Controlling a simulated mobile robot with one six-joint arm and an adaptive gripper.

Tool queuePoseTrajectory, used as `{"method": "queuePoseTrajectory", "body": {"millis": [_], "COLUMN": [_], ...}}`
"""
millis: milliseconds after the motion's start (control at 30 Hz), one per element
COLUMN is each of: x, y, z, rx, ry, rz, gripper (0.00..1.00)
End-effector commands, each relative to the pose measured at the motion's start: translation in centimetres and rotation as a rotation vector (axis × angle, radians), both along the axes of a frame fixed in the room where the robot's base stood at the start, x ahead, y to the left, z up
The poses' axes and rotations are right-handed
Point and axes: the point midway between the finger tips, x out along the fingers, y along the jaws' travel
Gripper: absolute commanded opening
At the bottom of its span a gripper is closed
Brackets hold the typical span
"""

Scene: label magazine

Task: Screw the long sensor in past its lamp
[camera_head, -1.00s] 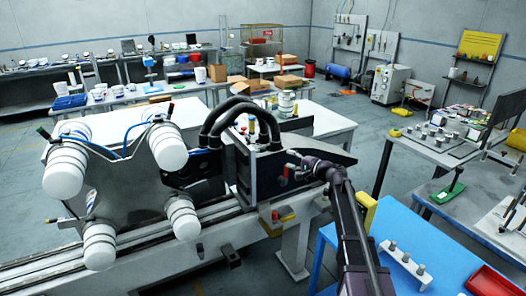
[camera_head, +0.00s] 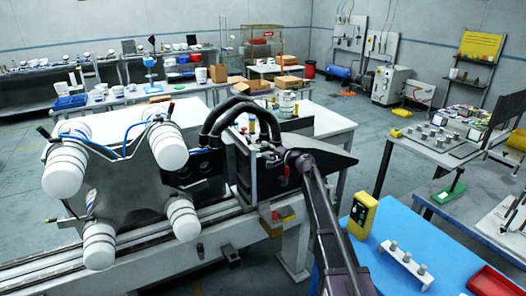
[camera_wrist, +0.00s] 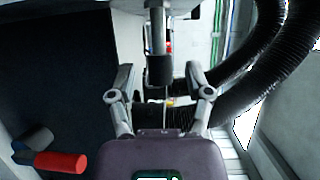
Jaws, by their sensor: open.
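In the wrist view an upright grey rod with a dark sleeve (camera_wrist: 160,72) stands between the spread fingers of my gripper (camera_wrist: 160,80); it may be the long sensor. I see gaps on both sides, so the gripper is open and not closed on it. A small red and yellow spot shows behind the rod; I cannot tell whether it is a lamp. In the head view my gripper (camera_head: 274,153) is at the right side of the dark machine head (camera_head: 243,160). The sensor and its lamp cannot be made out there.
Thick black hoses (camera_wrist: 262,65) curve close on the right in the wrist view. A red cylinder (camera_wrist: 60,162) sticks out at lower left. In the head view, white rolls (camera_head: 167,150) hang left of the head. A blue table (camera_head: 405,222) holds a yellow device (camera_head: 362,215).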

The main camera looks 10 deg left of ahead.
Motion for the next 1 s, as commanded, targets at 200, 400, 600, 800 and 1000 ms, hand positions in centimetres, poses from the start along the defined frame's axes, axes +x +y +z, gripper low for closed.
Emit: {"method": "queuePoseTrajectory", "body": {"millis": [200,400,600,800,1000], "x": [0.44,0.44,0.43,0.45,0.46], "y": [0.69,0.67,0.64,0.63,0.65], "z": [-0.04,-0.04,-0.04,-0.04,0.18], "rx": [0.000,0.000,0.000,0.000,-0.013], "ry": [0.000,0.000,0.000,0.000,0.015], "rz": [0.000,-0.001,-0.001,-0.001,0.000], "gripper": [0.65,0.65,0.24,0.00,0.00]}}
